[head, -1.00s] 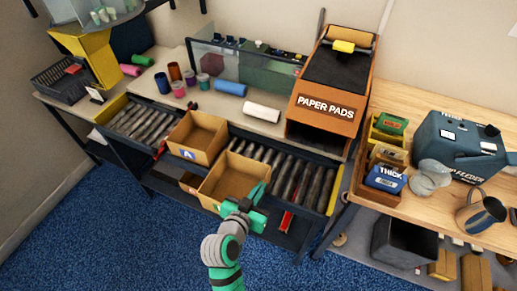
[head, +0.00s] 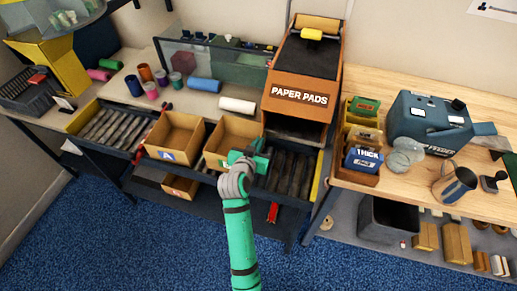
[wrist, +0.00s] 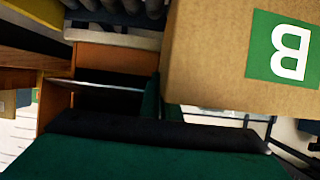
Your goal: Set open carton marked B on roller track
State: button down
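The open carton marked B (head: 234,131) is upright and empty over the roller track (head: 290,172), just right of the open carton marked A (head: 174,138). I cannot tell whether its bottom touches the rollers. Its green B label shows upside down in the wrist view, on the carton's side (wrist: 215,60). My gripper (head: 252,152) is at the carton's front right corner and appears shut on its wall. In the wrist view one green finger (wrist: 150,103) stands against the carton's edge; the other finger is hidden.
The orange PAPER PADS unit (head: 302,95) stands behind the track at right. Bare rollers show left of carton A and right of my gripper. Another carton (head: 180,187) is on the shelf below. A wooden bench (head: 405,185) is at right.

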jog(key=shift+f, duration=1.7)
jog(key=c, duration=2)
grip_release()
